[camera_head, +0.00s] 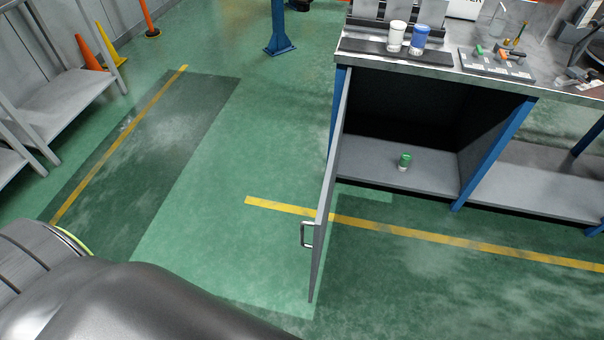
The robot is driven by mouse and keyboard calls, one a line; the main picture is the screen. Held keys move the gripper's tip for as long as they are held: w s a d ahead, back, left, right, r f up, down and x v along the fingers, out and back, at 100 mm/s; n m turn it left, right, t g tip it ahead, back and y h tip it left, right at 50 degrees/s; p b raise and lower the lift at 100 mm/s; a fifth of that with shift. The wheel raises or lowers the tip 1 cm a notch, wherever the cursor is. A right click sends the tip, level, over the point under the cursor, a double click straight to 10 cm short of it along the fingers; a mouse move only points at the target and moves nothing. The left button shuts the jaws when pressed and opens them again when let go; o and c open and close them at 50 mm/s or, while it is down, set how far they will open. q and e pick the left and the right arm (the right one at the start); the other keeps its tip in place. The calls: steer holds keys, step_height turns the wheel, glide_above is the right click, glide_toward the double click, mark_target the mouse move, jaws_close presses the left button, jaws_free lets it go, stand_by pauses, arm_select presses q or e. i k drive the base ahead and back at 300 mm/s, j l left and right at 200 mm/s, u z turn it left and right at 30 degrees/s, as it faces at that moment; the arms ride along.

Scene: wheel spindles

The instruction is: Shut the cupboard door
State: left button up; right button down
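The cupboard (408,163) under the workbench is open, with a dark inside and a grey floor panel. Its grey door (326,205) is hinged on the left side and stands wide open, swung out toward me and seen almost edge-on. A metal bar handle (307,234) is on the door's outer face, facing left, near its free edge. A large grey and black arm link of mine fills the bottom left corner, apart from the door in the picture. Neither of my grippers shows in this view.
White (396,36) and blue (419,38) canisters and tools stand on the benchtop (450,75). Shelving (70,100) and cones (87,52) are at left. The green floor (215,215) left of the door is clear.

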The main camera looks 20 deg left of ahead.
mark_target(320, 225)
steer(key=i+j, duration=0.15)
steer(key=j, duration=0.2)
steer(key=i+j, duration=0.1)
steer(key=j, duration=0.2)
steer(key=i+j+z, duration=0.1)
steer(key=j, duration=0.25)
steer(key=i+j, duration=0.15)
steer(key=j, duration=0.2)
